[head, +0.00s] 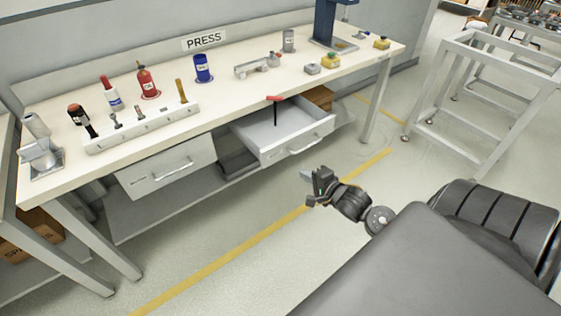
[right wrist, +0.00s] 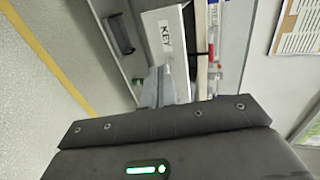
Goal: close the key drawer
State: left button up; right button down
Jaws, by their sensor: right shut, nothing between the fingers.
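The key drawer (head: 268,142) is the right one of two drawers under the workbench, and it stands pulled out. A red-topped T-shaped key (head: 275,108) stands upright in it. Its front has a bar handle (head: 304,145). In the right wrist view a white front with a KEY label (right wrist: 165,36) lies beyond the fingers. My right gripper (head: 314,183) is shut and empty, in front of and below the drawer front in the head view, apart from it. The fingers also show in the right wrist view (right wrist: 157,88). My left gripper is not in view.
The left drawer (head: 165,172) is closed. The bench top (head: 225,92) carries bottles, a tool rack (head: 140,128) and a blue press (head: 325,22). Bench legs stand at both ends. A grey metal frame (head: 470,85) stands at right. The floor before the drawers is clear.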

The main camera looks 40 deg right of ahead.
send_near(276, 154)
jog(key=b+x, duration=0.1)
jog(key=x, duration=0.4)
jog(key=shift+a+f, duration=0.1)
jog(key=shift+f, duration=0.05)
jog(key=shift+w, duration=0.7)
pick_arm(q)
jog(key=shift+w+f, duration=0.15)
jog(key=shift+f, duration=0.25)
pick_arm(e)
jog(key=shift+w, duration=0.1)
